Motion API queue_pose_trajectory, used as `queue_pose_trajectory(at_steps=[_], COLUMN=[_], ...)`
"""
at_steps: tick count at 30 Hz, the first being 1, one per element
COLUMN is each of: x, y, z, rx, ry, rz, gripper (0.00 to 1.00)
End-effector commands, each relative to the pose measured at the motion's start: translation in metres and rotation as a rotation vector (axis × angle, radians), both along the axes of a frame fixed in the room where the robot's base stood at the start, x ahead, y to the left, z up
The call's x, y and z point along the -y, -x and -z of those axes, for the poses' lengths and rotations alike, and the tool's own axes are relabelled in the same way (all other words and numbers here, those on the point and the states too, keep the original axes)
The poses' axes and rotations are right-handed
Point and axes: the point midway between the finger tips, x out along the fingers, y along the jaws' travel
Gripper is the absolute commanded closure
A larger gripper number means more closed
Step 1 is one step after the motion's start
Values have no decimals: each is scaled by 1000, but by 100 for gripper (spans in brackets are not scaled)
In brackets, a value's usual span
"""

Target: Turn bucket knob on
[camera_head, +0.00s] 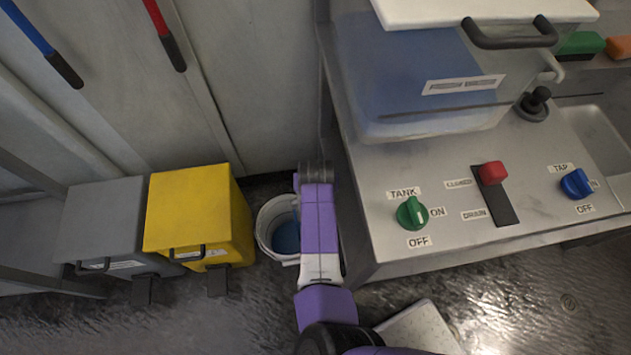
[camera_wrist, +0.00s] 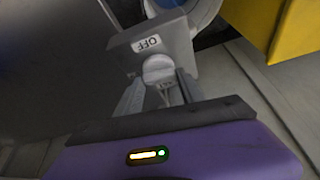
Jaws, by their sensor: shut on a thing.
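In the wrist view, a pale grey round knob (camera_wrist: 158,69) sits on a grey panel (camera_wrist: 125,55) beside a label reading OFF (camera_wrist: 147,43). My gripper (camera_wrist: 160,84) is shut on the knob, one finger on each side of it. A second label is partly hidden between the fingers. The white bucket (camera_head: 268,222), with blue inside, stands on the floor left of the counter in the head view. Its rim also shows behind the panel in the wrist view (camera_wrist: 208,12). In the head view my purple arm hides the knob and my fingers.
A yellow bin (camera_head: 195,215) and a grey bin (camera_head: 100,220) stand left of the bucket. The counter (camera_head: 400,245) carries a green tank knob (camera_head: 411,213), a red lever (camera_head: 492,173), a blue tap knob (camera_head: 575,184) and a clear tank (camera_head: 400,90).

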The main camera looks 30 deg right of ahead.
Motion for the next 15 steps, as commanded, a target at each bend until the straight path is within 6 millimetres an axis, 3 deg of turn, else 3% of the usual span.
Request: queue_pose_trajectory(at_steps=[15], x=[1], y=[1], z=[0], rx=[-3], ry=[0], rz=[-163], gripper=[95])
